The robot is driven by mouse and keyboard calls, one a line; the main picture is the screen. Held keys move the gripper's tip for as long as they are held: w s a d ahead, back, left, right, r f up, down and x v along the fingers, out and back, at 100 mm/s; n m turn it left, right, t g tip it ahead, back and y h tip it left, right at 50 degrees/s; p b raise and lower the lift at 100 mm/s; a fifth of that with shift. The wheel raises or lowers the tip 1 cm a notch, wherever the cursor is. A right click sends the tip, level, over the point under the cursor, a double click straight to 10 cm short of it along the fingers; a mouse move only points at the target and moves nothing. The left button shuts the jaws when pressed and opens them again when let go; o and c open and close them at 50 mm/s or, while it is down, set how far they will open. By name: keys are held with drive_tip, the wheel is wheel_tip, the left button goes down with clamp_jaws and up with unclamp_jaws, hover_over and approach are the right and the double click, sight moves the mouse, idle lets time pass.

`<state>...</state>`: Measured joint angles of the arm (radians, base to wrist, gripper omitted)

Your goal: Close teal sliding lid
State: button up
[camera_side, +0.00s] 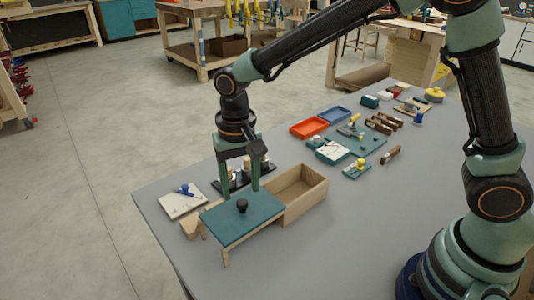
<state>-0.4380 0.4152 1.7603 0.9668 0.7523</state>
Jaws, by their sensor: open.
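The teal sliding lid (235,221) is a flat panel with a black knob (242,205) on top. It lies to the left of the open wooden box (302,190), resting on light wooden rails, with its right edge by the box's left side. The box's inside shows and looks empty. My gripper (240,185) points down over the far side of the lid, its two teal fingers spread apart with nothing seen between them. The knob shows in front of the fingers, and I cannot tell whether the fingertips touch the lid.
Behind my gripper is a dark rack with pale pieces (232,176). A white board with a blue item (183,200) lies at left. Orange (309,128) and blue (334,115) trays and several tools are farther back. The grey table (350,245) is clear at front right.

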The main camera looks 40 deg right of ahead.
sight(242, 202)
drive_tip(key=shift+f, duration=1.6)
clamp_jaws()
